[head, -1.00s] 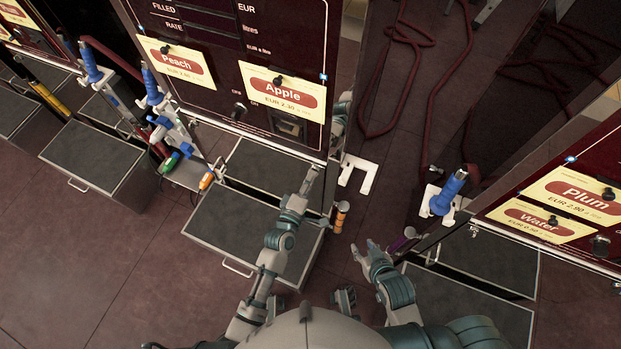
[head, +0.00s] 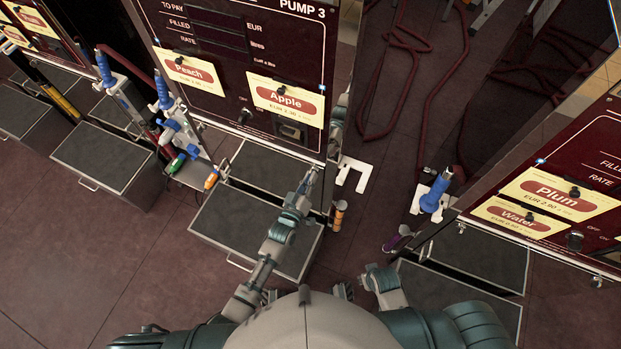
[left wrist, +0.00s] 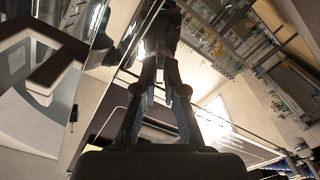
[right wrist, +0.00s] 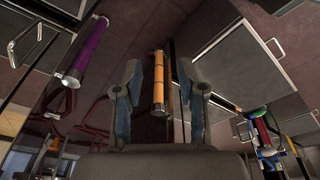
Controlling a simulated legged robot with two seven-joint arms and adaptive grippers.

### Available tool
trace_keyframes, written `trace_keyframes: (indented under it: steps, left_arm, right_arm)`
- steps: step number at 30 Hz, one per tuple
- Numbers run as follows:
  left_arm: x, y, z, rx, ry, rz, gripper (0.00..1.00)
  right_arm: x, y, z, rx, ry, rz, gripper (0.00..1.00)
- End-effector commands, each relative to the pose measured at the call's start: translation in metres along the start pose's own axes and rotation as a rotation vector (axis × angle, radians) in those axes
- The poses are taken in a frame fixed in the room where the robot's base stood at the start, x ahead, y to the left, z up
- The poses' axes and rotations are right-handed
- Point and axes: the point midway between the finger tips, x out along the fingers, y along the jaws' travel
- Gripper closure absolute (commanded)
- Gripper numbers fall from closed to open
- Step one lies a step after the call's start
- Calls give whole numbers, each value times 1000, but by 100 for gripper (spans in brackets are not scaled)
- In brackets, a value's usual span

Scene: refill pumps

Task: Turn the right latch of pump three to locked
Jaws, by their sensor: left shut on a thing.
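Pump 3 (head: 205,98) stands at the upper middle with Peach and Apple labels on its dark red panel. My left gripper (head: 311,176) is at the panel's lower right corner. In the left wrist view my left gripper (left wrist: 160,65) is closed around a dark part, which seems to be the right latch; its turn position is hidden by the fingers. My right gripper (right wrist: 163,75) is open and empty in the right wrist view, with an orange cylinder (right wrist: 158,88) seen beyond its fingers.
The orange cylinder (head: 339,216) stands right of a grey drawer (head: 235,232) below the pump. A white floor bracket (head: 353,172) lies behind it. A second pump (head: 590,165) with Plum and Water labels stands at right, a purple cylinder (head: 397,240) near it.

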Motion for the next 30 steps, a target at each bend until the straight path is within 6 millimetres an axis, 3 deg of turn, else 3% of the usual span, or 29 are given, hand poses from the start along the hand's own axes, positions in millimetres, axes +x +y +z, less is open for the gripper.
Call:
trace_keyframes:
  steps: [12, 30]
  left_arm:
    - [-2, -3, 6, 356, -16, -5, 100]
    - [-3, -3, 8, 559, -20, -4, 100]
  right_arm:
    - [42, -2, 15, -5, -14, -2, 60]
    - [60, -2, 24, -7, -19, -3, 60]
